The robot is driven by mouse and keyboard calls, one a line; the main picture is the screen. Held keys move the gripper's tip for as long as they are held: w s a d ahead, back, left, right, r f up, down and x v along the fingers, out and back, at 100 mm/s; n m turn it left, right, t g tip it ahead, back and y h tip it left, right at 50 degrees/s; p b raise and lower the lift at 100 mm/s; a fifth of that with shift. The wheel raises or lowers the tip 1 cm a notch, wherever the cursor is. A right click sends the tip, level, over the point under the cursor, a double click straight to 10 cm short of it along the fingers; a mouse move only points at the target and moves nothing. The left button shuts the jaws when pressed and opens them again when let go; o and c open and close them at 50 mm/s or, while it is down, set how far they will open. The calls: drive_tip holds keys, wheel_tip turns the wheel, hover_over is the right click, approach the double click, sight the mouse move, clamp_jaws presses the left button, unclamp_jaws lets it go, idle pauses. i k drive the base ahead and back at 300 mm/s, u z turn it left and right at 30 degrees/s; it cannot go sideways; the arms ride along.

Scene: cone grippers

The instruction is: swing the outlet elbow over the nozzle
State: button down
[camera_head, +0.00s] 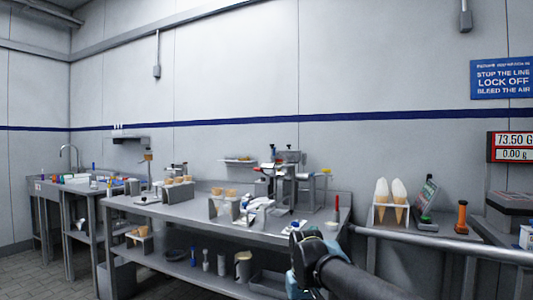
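My gripper (297,243) is at the bottom centre, in front of the steel bench's front edge. Its fingers are dark and small in view, and I cannot tell whether they are open or shut. A metal apparatus (291,172) with upright posts and red, blue and dark parts stands on the bench beyond and above my gripper in the picture. The outlet elbow and the nozzle are too small to make out on it. My gripper appears apart from the apparatus.
The steel bench (187,216) holds cone racks and small tools. A rack with two filled cones (391,193) and an orange-handled tool (461,217) stand at right. A metal rail (440,244) runs across the lower right. A sink counter (52,190) is at far left.

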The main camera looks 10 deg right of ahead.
sight(274, 153)
drive_tip(key=k, duration=1)
drive_tip(key=u, duration=0.4)
drive_tip(key=i, duration=0.7)
drive_tip(key=u, duration=0.55)
drive_tip(key=i, duration=1.35)
drive_tip(key=z, duration=0.4)
